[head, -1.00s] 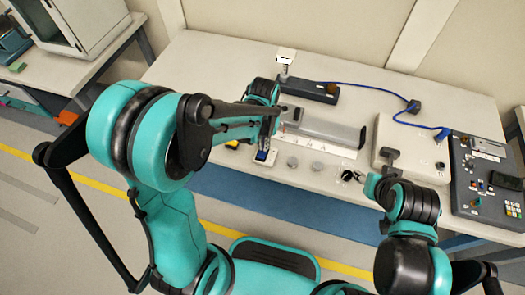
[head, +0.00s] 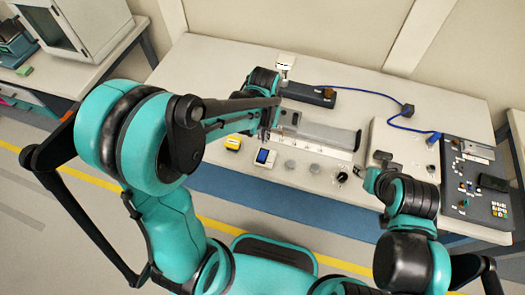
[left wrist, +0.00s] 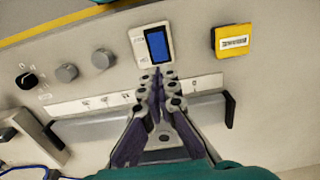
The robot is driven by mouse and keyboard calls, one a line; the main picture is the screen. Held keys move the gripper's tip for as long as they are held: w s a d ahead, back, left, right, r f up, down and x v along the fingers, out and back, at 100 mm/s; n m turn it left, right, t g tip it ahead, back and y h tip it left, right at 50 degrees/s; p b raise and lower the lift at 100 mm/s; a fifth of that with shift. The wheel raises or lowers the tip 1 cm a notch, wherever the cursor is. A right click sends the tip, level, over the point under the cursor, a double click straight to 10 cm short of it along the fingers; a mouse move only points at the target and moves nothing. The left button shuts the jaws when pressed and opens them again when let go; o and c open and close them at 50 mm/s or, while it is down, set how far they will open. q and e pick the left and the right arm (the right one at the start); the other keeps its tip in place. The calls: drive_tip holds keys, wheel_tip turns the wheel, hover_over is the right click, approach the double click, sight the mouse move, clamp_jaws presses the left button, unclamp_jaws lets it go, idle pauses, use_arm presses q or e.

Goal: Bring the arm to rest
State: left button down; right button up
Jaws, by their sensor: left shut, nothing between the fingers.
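My left arm comes in from the left in the head view, and its gripper (head: 266,130) points down over the bench beside a long grey bar-shaped device (head: 330,136).
A yellow box (head: 233,143) and two grey knobs (head: 290,165) sit near the bench's front edge. A black box (head: 308,94) with a blue cable (head: 365,90) lies behind. A white box (head: 405,150) and a dark control panel (head: 475,180) are at right.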

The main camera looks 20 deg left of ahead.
idle(0.5)
use_arm(q)
drive_tip(key=s+a+r+t, duration=0.4)
drive_tip(key=s+r+t, duration=0.3)
drive_tip(key=s+r, duration=0.3)
drive_tip(key=shift+s+a+r, duration=0.15)
drive_tip(key=shift+a+r, duration=0.2)
drive_tip(key=shift+r, duration=0.45)
